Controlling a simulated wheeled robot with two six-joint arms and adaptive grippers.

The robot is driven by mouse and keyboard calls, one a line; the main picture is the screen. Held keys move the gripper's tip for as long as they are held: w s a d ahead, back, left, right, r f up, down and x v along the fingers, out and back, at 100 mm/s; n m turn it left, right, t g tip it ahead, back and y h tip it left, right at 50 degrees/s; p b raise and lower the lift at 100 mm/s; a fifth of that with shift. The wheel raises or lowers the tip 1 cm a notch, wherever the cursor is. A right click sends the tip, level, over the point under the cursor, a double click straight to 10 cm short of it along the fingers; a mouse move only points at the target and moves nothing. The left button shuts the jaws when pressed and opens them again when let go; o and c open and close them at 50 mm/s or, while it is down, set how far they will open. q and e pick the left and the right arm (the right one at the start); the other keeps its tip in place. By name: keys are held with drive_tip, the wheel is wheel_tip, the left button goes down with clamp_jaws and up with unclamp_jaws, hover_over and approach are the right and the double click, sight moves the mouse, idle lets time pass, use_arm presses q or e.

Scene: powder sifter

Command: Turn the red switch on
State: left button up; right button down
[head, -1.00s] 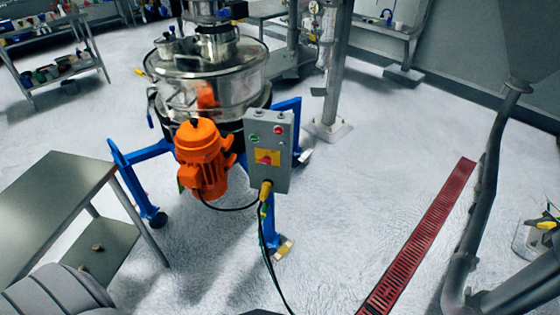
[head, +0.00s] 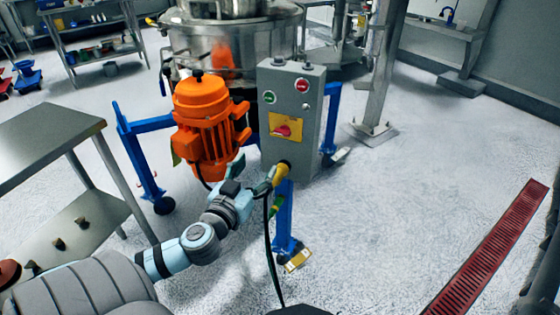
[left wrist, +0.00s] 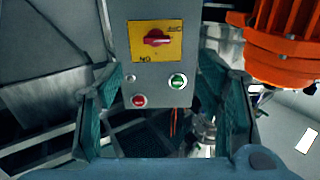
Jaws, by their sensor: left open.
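The red switch (head: 283,131) is a rotary knob on a yellow plate, on the front of the grey control box (head: 304,105). It also shows at the top of the left wrist view (left wrist: 157,39), where the picture is upside down and the knob lies roughly sideways. My left gripper (head: 252,176) is just in front of and below the box, beside the yellow cable fitting. In the left wrist view its open fingers (left wrist: 165,105) stand on either side of the box, with nothing between them touched that I can see. My right gripper is out of view.
A green button (head: 269,97) and a red button sit near the switch. The orange motor (head: 205,118) is close to the left of the box. A black cable (head: 270,250) hangs below. A metal table (head: 45,140) stands at the left. Floor to the right is clear.

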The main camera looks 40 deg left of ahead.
sight(281, 133)
use_arm(q)
drive_tip(key=x, duration=0.9)
drive_tip(key=r+b+x, duration=0.1)
drive_tip(key=x, duration=0.4)
drive_tip(key=shift+w+d, duration=0.2)
drive_tip(key=shift+w, duration=0.1)
drive_tip(key=c, duration=1.2)
